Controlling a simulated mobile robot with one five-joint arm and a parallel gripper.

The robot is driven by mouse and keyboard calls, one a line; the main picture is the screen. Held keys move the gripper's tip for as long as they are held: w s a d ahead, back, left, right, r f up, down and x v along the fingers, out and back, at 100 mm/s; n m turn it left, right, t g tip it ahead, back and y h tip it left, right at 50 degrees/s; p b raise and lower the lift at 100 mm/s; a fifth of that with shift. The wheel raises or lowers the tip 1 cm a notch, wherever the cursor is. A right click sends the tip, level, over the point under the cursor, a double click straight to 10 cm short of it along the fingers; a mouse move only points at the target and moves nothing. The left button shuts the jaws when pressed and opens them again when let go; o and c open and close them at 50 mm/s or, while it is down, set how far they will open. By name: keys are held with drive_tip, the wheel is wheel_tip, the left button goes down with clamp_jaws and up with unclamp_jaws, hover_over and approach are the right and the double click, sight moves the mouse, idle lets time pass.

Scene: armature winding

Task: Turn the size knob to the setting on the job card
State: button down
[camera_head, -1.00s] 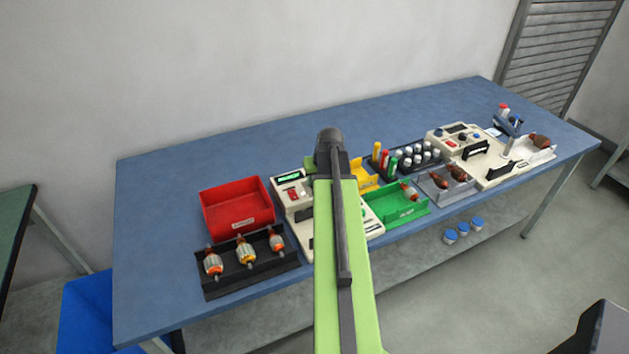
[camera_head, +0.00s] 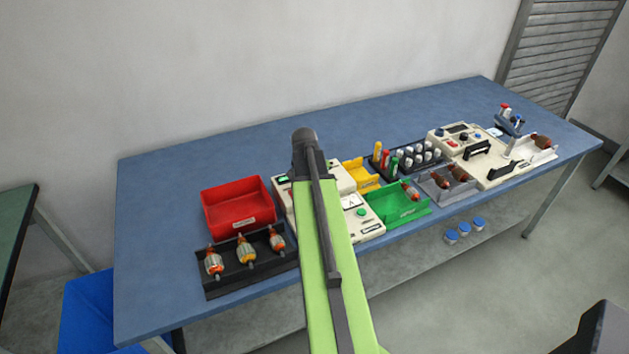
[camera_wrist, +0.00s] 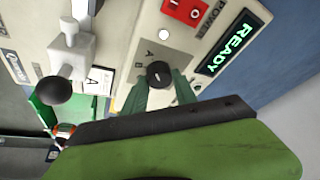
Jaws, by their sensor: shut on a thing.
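The size knob (camera_wrist: 159,74) is a small round black knob on the cream machine (camera_wrist: 135,45), seen in the wrist view with the letters A and B printed beside it. My gripper (camera_wrist: 159,80) has its two green fingers on either side of the knob and is shut on it. A small light mark shows on the knob, but I cannot tell which letter it points to.
The wrist view shows a lit READY display (camera_wrist: 229,42), a red POWER switch (camera_wrist: 185,10) and a lever with a black ball (camera_wrist: 55,90). In the head view a red bin (camera_head: 237,207), a black armature rack (camera_head: 225,280) and a green tray (camera_head: 398,208) flank the machine.

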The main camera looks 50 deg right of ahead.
drive_tip(key=shift+w+a+m, duration=0.15)
drive_tip(key=shift+w+m, duration=0.1)
drive_tip(key=shift+m, duration=0.15)
drive_tip(key=c, duration=1)
unclamp_jaws()
drive_tip(key=shift+c, duration=0.2)
drive_tip(key=shift+o, duration=0.2)
drive_tip(key=shift+s, duration=0.1)
drive_tip(key=p+v, duration=1.6)
drive_tip(key=v, duration=0.1)
drive_tip(key=shift+a, duration=0.15)
drive_tip(key=shift+r, duration=0.15)
